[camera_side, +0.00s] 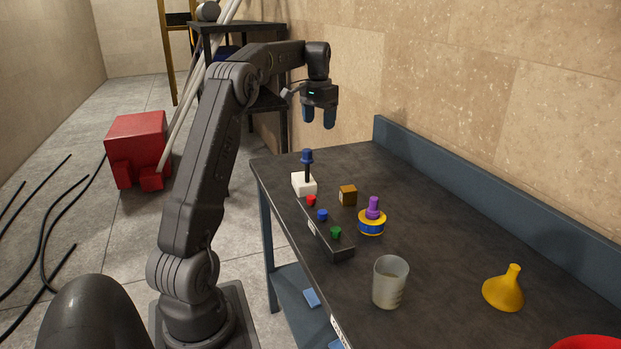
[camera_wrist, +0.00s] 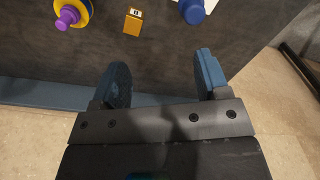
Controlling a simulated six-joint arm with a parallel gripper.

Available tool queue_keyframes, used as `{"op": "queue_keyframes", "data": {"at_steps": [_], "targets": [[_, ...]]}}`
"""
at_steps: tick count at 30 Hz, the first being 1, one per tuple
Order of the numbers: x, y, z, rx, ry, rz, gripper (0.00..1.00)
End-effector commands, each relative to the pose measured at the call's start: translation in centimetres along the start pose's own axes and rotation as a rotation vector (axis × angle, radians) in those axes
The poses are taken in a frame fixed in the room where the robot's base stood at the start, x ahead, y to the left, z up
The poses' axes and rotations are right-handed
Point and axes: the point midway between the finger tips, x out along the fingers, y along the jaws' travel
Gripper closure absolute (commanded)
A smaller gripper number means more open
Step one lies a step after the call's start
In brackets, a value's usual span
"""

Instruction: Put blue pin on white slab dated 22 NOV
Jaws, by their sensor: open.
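No date is readable on the slab.
An orange-brown block (camera_side: 348,195) stands right of the slab. A blue-and-yellow ring piece (camera_side: 371,226) with a purple peg (camera_side: 373,207) stands beside it. A cloudy beaker (camera_side: 390,282) and a yellow funnel (camera_side: 503,290) stand nearer. A blue rail (camera_side: 440,154) edges the bench's wall side.

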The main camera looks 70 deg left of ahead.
Motion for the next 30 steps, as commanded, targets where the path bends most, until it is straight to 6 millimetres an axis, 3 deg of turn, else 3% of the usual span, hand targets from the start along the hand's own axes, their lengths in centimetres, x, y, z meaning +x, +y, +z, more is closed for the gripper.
{"op": "queue_keyframes", "data": {"at_steps": [1, 6, 8, 12, 15, 18, 22, 25, 30], "targets": [[-1.6, 3.2, 0.7, 0.032, 0.026, -0.008, 0.31], [-4.9, 13.2, 5.2, 0.123, 0.121, -0.022, 0.31], [-5.6, 16.3, 7.5, 0.154, 0.157, -0.021, 0.31], [-6.1, 22.4, 13.9, 0.226, 0.238, -0.006, 0.31], [-5.5, 25.6, 19.0, 0.277, 0.296, 0.015, 0.31], [-4.2, 27.7, 24.1, 0.324, 0.351, 0.044, 0.31], [-1.9, 29.1, 29.3, 0.375, 0.405, 0.084, 0.31], [-0.4, 29.5, 31.9, 0.399, 0.433, 0.109, 0.31], [0.9, 29.7, 33.7, 0.416, 0.451, 0.128, 0.31]]}}
